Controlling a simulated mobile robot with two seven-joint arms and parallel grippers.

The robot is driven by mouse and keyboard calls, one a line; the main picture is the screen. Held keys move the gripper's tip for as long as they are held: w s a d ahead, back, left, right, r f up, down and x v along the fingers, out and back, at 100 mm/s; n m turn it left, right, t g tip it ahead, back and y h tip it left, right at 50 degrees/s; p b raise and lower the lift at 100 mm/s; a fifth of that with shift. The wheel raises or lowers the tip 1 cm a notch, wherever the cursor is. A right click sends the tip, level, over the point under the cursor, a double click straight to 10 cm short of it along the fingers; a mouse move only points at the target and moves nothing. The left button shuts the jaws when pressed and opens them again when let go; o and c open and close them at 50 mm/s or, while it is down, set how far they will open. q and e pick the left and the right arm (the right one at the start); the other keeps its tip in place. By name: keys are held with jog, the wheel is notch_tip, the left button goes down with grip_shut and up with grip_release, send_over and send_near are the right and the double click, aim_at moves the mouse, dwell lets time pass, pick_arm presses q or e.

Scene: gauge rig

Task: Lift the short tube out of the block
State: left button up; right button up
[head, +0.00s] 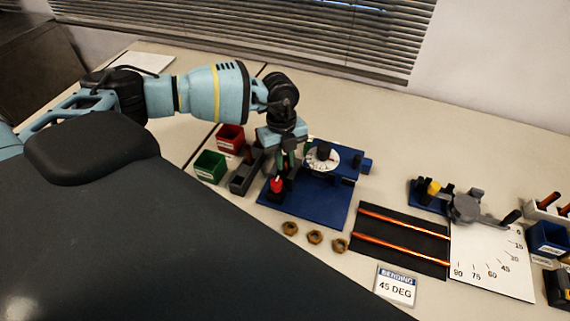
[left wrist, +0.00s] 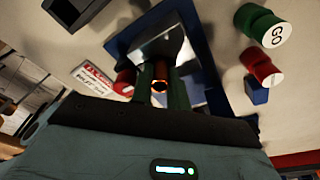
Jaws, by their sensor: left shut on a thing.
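My left gripper (head: 290,158) points down over the blue base plate (head: 310,208) in the head view. In the left wrist view its two green fingers (left wrist: 160,88) are shut on the short tube (left wrist: 159,85), whose orange copper end shows between them. A shiny silver surface (left wrist: 188,72) with a blue frame lies behind the fingers. In the head view the gripper hides the tube. I cannot tell whether the tube is still inside the block. My right gripper is in neither view.
A red knob (head: 277,185) stands beside the gripper, and a dial (head: 322,160) stands just right of it. Red (head: 230,138) and green (head: 210,166) bins and a dark grey block (head: 243,176) are to the left. Brass nuts (head: 314,237) and long copper tubes (head: 405,244) lie in front.

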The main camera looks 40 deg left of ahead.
pick_arm(q)
jog(key=shift+r, duration=0.15)
grip_shut()
notch_tip(320, 180, up, 10)
jog(key=shift+f+p, duration=0.1)
jog(key=shift+p, duration=0.2)
